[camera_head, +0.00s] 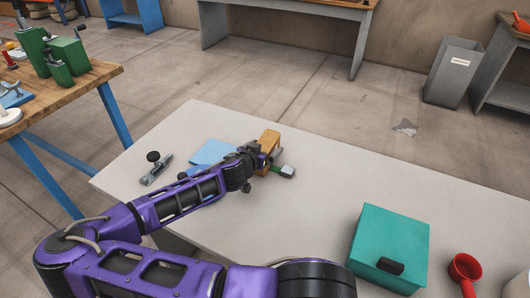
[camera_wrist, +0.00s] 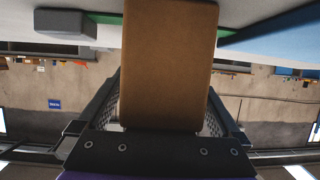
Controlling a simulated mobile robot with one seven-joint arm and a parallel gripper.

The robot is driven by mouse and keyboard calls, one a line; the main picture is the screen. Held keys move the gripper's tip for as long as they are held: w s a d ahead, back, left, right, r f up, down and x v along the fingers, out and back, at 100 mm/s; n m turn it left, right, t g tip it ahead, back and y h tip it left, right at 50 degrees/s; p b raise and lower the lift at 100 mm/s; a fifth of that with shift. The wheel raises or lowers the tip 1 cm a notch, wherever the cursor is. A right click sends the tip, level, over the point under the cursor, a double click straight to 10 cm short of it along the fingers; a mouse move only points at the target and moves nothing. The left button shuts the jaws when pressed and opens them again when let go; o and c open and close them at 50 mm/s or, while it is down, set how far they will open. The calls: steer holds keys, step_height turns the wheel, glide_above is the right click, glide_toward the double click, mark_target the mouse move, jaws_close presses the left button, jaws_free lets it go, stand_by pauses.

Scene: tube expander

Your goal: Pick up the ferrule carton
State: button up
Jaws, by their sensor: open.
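The ferrule carton, a tan-brown box (camera_head: 269,140), stands on the light grey table at the end of my arm. In the wrist view the carton (camera_wrist: 168,60) fills the middle and sits between the two fingers. My gripper (camera_head: 260,158) is at the carton in the head view. In the wrist view my gripper (camera_wrist: 165,88) is open, with one finger on each side of the carton. Whether either finger touches it cannot be told. My wrist hides part of the carton in the head view.
A grey-and-green tool (camera_head: 285,170) lies close beside the carton. A blue flat item (camera_head: 213,152) and a metal clamp-like tool (camera_head: 156,168) lie to the left. The table's middle right is clear.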

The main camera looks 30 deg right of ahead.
jaws_close()
steer(key=shift+r, duration=0.1)
stand_by(0.3)
